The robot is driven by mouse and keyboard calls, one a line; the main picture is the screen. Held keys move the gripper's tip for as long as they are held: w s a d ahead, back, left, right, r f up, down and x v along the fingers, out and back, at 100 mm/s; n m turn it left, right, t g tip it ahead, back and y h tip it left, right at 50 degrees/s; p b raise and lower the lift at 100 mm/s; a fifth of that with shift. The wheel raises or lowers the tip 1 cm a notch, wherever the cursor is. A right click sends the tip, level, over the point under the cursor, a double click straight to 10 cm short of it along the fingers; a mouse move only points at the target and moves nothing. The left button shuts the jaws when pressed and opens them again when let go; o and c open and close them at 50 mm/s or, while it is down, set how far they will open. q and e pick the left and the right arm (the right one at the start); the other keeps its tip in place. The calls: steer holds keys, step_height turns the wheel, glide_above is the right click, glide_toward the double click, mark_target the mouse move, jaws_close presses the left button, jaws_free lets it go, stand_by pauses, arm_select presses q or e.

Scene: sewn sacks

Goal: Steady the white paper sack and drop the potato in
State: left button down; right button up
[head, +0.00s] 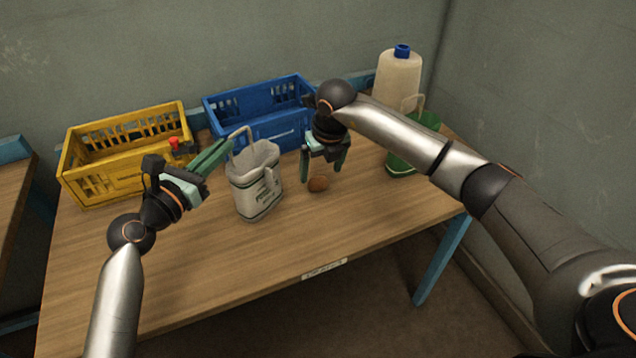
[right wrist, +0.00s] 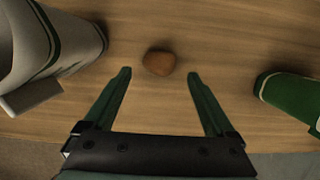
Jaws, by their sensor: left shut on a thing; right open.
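The white paper sack (head: 257,194) stands upright and open-topped in the middle of the table, with green bands and handles; its side also shows at the left of the right wrist view (right wrist: 72,35). My left gripper (head: 224,149) is shut on the sack's upper left rim or handle; its fingertips partly cover the spot. The brown potato (head: 318,184) lies on the table just right of the sack. My right gripper (head: 325,172) is open above and around the potato's far side, pointing down. In the right wrist view the potato (right wrist: 159,62) lies between and slightly beyond the open fingertips, untouched.
A yellow crate (head: 121,182) stands at the back left and a blue crate (head: 270,131) behind the sack. A green sack (head: 400,164) and a large bottle with a blue cap (head: 398,75) stand at the right. The table's front is clear.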

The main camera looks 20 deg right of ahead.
mark_target(319, 179)
steer(key=shift+x, duration=2.35)
steer(key=shift+r, duration=0.1)
steer(key=c, duration=1.1)
steer(key=shift+r, duration=0.1)
steer(key=v, duration=0.3)
steer(key=w+v, duration=0.1)
steer(key=v, duration=0.2)
steer(key=w+v, duration=0.1)
steer(key=v, duration=0.2)
steer(key=shift+w+r, duration=0.1)
steer(key=shift+r, duration=0.4)
